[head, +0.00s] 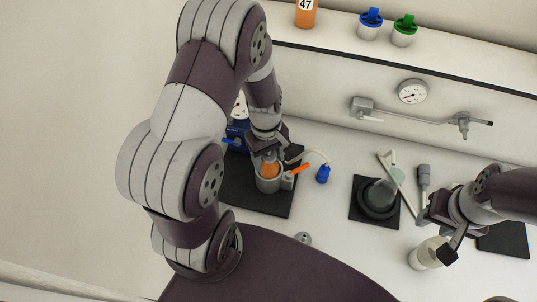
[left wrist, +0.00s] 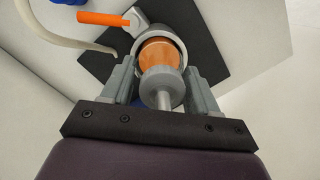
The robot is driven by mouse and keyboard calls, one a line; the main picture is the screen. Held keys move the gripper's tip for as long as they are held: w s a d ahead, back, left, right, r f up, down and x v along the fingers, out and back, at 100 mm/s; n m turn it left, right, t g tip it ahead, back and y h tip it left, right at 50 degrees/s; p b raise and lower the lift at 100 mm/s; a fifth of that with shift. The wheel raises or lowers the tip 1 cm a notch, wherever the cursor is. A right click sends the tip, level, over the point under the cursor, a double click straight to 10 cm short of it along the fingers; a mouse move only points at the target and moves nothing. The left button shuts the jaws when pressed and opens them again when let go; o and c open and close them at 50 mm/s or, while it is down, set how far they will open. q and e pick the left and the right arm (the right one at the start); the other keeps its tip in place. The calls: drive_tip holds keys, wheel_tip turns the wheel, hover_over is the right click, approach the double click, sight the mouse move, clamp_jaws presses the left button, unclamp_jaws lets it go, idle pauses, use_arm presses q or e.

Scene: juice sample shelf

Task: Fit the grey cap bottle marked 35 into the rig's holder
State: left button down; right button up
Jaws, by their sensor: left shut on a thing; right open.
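My left gripper (head: 268,146) is shut on a bottle with a grey cap (left wrist: 162,84) and orange contents (left wrist: 160,52). The bottle's lower part is inside the round grey holder (head: 268,185) of the rig, which stands on a black mat (head: 238,203). In the left wrist view the gripper's fingers (left wrist: 162,90) lie on both sides of the cap, and the holder's rim (left wrist: 180,42) surrounds the orange body. The bottle's mark is not visible. How deep it sits I cannot tell. My right gripper (head: 436,232) is open near a whitish container (head: 428,253) at the right.
An orange lever (head: 299,168) juts from the holder's side, and a hose with a blue end (head: 323,174) lies beside it. An orange bottle marked 47 (head: 306,12) and blue-capped (head: 370,22) and green-capped (head: 404,30) bottles stand on the shelf.

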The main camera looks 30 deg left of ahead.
use_arm(q)
drive_tip(key=shift+c, duration=1)
unclamp_jaws()
drive_tip(key=shift+r, duration=0.1)
wheel_tip(320, 180, up, 12)
drive_tip(key=w+a+b, duration=0.1)
drive_tip(key=b, duration=0.1)
drive_tip(key=shift+r, duration=0.2)
